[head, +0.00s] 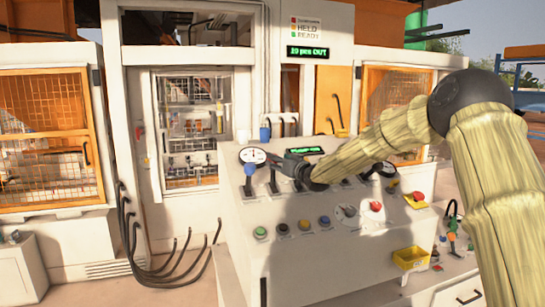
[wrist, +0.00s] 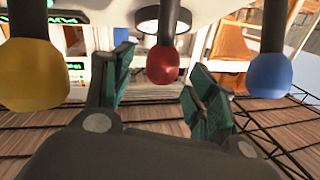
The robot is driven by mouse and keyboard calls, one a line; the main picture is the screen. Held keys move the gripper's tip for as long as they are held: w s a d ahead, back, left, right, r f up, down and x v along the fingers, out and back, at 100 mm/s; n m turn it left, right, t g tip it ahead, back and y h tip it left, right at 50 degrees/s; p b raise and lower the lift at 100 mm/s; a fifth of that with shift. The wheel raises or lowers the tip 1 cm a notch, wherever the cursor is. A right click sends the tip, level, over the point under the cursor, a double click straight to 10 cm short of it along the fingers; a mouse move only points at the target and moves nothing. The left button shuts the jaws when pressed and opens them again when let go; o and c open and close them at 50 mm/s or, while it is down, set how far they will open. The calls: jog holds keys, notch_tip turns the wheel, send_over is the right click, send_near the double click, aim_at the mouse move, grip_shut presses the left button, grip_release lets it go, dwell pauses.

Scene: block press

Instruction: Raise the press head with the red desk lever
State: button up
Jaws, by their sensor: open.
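The red desk lever, with a round red knob (wrist: 163,65) on a dark shaft, shows in the wrist view between my two fingers. My gripper (wrist: 160,78) is open, with a dark green-padded finger on each side of the knob and a visible gap to both. In the head view my gripper (head: 278,163) is over the back row of the desk (head: 330,255) and hides the red lever. The press (head: 188,125) stands behind a glazed door; its head cannot be made out clearly.
A yellow-knobbed lever (wrist: 32,75) and a blue-knobbed lever (wrist: 270,76) flank the red one in the wrist view. The blue lever also shows in the head view (head: 249,171). Several push buttons (head: 282,228) and a yellow bin (head: 410,258) are on the desk's front.

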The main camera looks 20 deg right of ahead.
jog(key=shift+p+x, duration=0.65)
jog(key=shift+x, duration=1.3)
jog(key=shift+a, duration=0.1)
grip_shut()
